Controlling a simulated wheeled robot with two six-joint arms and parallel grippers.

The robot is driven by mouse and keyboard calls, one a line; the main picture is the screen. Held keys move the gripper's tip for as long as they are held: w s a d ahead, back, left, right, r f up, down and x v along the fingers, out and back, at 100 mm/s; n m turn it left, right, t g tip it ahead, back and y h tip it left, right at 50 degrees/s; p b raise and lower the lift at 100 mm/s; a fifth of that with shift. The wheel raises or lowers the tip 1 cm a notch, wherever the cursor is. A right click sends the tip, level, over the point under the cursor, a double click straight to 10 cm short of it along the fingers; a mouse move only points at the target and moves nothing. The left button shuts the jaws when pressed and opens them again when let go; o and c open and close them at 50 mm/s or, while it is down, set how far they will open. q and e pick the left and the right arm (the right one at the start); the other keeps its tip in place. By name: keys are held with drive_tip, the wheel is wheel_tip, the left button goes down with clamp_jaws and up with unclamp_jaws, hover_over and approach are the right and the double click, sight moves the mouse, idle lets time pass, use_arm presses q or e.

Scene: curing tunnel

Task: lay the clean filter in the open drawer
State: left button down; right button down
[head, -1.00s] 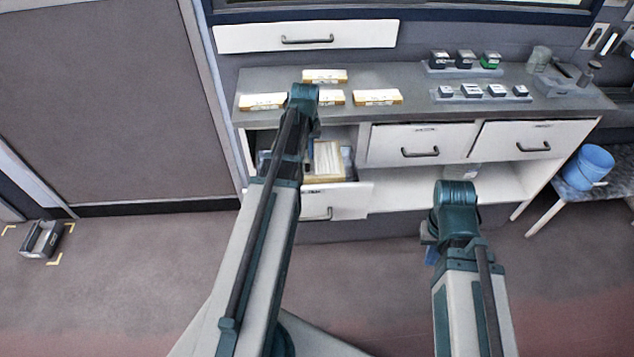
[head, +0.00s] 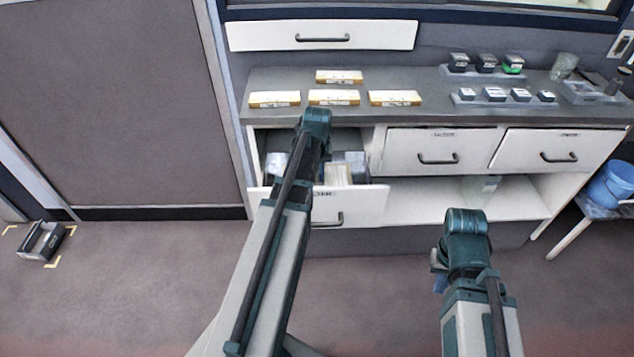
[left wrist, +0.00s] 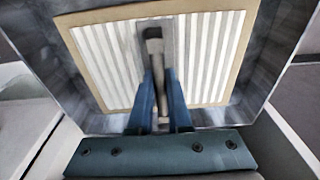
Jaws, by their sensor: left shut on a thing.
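The clean filter (left wrist: 100,55), with pale pleats in a tan frame, fills the left wrist view. My left gripper (left wrist: 158,105) is shut on a dark grip at its middle. In the head view a narrow part of the filter (head: 340,174) shows beside my left arm, within the open drawer's outline; the rest is hidden. The open drawer (head: 365,200) has a white front and stands out at the cabinet's left. Its grey inner walls (left wrist: 272,50) surround the filter in the wrist view. I cannot tell whether the filter touches the bottom. My right gripper (head: 439,273) is mostly hidden by its arm.
Several flat yellow-and-white packs (head: 395,98) lie on the grey counter (head: 430,108) above the drawer. Small dark-topped blocks (head: 486,63) stand on racks at the back right. Two closed drawers (head: 435,152) are to the right. A blue bucket (head: 612,185) stands far right.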

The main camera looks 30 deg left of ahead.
use_arm(q)
drive_tip(key=shift+f, duration=0.6)
drive_tip(key=shift+r, duration=0.15)
use_arm(e)
drive_tip(key=shift+f, duration=0.45)
use_arm(q)
drive_tip(key=c, duration=0.8)
unclamp_jaws()
drive_tip(key=shift+c, duration=0.2)
use_arm(e)
drive_tip(key=shift+f, duration=0.15)
use_arm(q)
wheel_tip(320, 180, up, 12)
drive_tip(key=s+p, duration=0.1)
drive_tip(key=p, duration=1.1)
drive_tip(key=shift+d, duration=0.4)
use_arm(e)
wheel_tip(320, 180, up, 12)
